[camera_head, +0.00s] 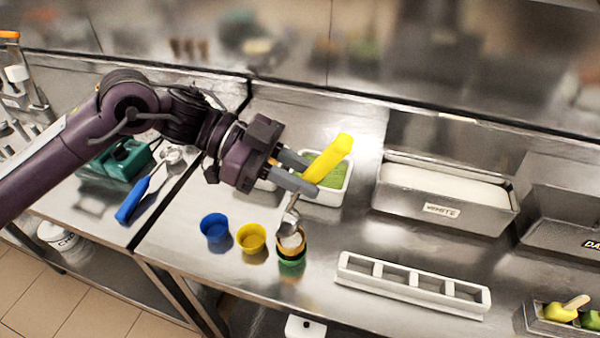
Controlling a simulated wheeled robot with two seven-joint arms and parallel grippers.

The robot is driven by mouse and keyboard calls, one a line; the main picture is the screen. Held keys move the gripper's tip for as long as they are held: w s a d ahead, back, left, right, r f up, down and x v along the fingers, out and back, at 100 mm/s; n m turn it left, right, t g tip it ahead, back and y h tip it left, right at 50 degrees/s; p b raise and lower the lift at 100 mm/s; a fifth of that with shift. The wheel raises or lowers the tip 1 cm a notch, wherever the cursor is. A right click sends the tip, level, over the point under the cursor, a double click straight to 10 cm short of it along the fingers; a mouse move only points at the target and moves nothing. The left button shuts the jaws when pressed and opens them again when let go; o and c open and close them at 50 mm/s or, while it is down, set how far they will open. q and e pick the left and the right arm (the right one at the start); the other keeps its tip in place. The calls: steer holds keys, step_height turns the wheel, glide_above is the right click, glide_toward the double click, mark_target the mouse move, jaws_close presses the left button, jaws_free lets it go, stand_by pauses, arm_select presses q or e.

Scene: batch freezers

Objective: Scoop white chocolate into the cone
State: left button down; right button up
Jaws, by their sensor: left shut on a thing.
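My left gripper (304,175) is shut on the yellow handle of a scoop (330,157). The scoop's metal head (289,222) points down and is right over or at the rim of a small brown cone (303,245). The cone stands in a green cup (291,261), and something white shows in its mouth. I cannot tell whether the head touches the cone. The metal bin labelled WHITE (442,210), filled with a white mass, stands to the right. My right gripper is not in view.
A blue cup (214,228) and a yellow cup (251,238) stand left of the cone. A white compartment rack (410,287) lies front right. A white tray with green contents (335,195) is behind the gripper. A blue-handled scoop (133,200) lies left.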

arm_select(q)
steer(key=shift+s+d+r+y, duration=0.1)
steer(key=shift+s+d+y, duration=0.05)
steer(key=shift+d+y, duration=0.3)
steer(key=s+d+f+t+y+p, duration=0.2)
steer(key=d+f+y+p, duration=0.3)
steer(key=d+y, duration=0.3)
steer(key=f+t+y, duration=0.1)
steer(key=y, duration=0.2)
steer(key=shift+s+d+f+t, duration=0.2)
steer(key=shift+s+f+t, duration=0.05)
steer(key=shift+s+t, duration=0.15)
steer(key=shift+d, duration=0.15)
